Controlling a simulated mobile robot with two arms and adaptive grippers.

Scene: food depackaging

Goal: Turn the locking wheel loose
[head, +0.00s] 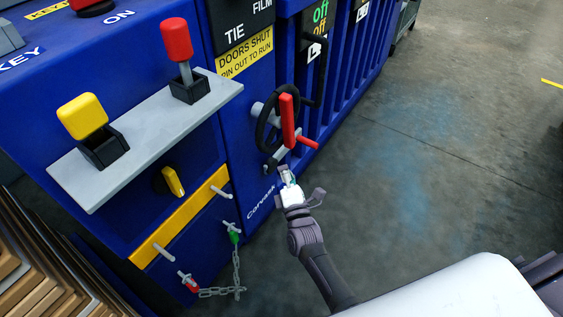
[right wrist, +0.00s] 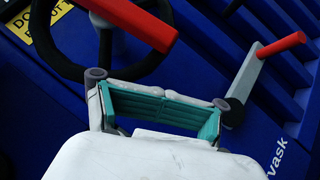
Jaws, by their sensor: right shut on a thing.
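The locking wheel (head: 263,133) is a black ring on the blue machine's front, with a red bar (head: 288,118) standing in front of it. A grey crank with a red grip (head: 308,142) sits at its lower right. My right gripper (head: 286,173) is just below the wheel and crank. In the right wrist view, its teal-padded fingers (right wrist: 160,95) are folded in just below the wheel rim (right wrist: 78,70), with the crank's grey arm (right wrist: 247,72) beside the right finger. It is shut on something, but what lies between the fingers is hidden. My left gripper is out of view.
A grey shelf (head: 135,140) with yellow-topped and red-topped levers juts out at the left. A yellow knob (head: 173,181) and a chain (head: 238,270) are below it. Stacked cardboard (head: 40,260) stands lower left. The floor (head: 440,150) to the right is clear.

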